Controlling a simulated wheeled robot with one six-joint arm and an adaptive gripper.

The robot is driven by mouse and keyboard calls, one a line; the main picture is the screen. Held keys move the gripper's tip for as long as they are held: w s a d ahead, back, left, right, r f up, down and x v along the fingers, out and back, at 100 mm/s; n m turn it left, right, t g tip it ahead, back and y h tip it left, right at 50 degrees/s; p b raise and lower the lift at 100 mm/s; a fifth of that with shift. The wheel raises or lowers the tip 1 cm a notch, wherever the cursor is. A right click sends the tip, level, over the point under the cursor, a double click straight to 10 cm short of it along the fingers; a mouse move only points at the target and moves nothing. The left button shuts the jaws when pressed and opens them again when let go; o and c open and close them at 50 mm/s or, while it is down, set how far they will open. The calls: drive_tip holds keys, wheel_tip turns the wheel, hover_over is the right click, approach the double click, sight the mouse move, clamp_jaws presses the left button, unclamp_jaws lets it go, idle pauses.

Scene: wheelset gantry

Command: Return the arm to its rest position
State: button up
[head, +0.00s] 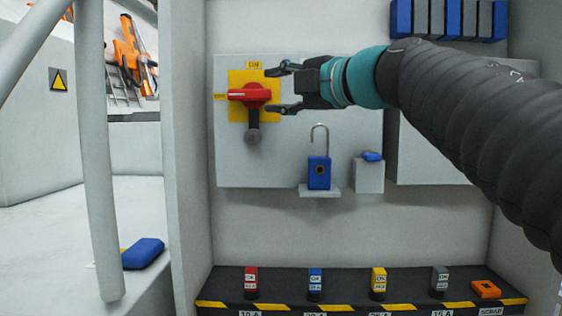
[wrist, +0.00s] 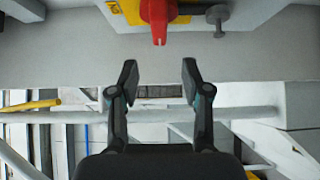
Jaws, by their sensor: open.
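My gripper (head: 283,88) is open and empty in the head view, in front of the grey panel (head: 300,165). Its fingertips are close to the right side of a red rotary handle (head: 250,95) on a yellow plate (head: 238,110). I cannot tell from the head view whether they touch it. In the wrist view my gripper (wrist: 160,80) has its two fingers apart with nothing between them. The red handle (wrist: 158,18) shows beyond the fingertips at the top, apart from them. My arm reaches in from the right.
A blue padlock (head: 319,172) with an open shackle stands on a small shelf below my gripper. A small grey box (head: 369,176) carries a blue piece. Labelled fuses stand on a black, yellow-striped rack (head: 345,306). A grey post (head: 97,150) stands at left.

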drive_tip(key=d+f+m+t+h, duration=0.3)
drive_tip(key=d+m+t+h, duration=0.4)
drive_tip(key=d+m, duration=0.5)
drive_tip(key=s+d+f+m+g+h, duration=0.1)
drive_tip(key=d+f+m+h, duration=0.25)
drive_tip(key=f, duration=0.25)
drive_tip(key=s+d+f+m+g+h, duration=0.1)
drive_tip(key=d+f+m+h, duration=0.3)
drive_tip(key=f, duration=0.3)
drive_tip(key=s+d+f+m+g, duration=0.1)
drive_tip(key=s+f+m+g, duration=0.25)
drive_tip(key=f, duration=0.65)
drive_tip(key=s+f+m+g, duration=0.2)
drive_tip(key=s+f+g, duration=0.25)
drive_tip(key=f, duration=0.45)
drive_tip(key=s+a+f+m+g+y, duration=0.1)
drive_tip(key=s+a+f+g, duration=0.3)
drive_tip(key=s+f, duration=0.7)
wheel_tip(320, 180, down, 3)
drive_tip(key=shift+s+r+m+y, duration=0.15)
drive_tip(key=shift+m+y, duration=0.25)
drive_tip(key=shift+y, duration=0.25)
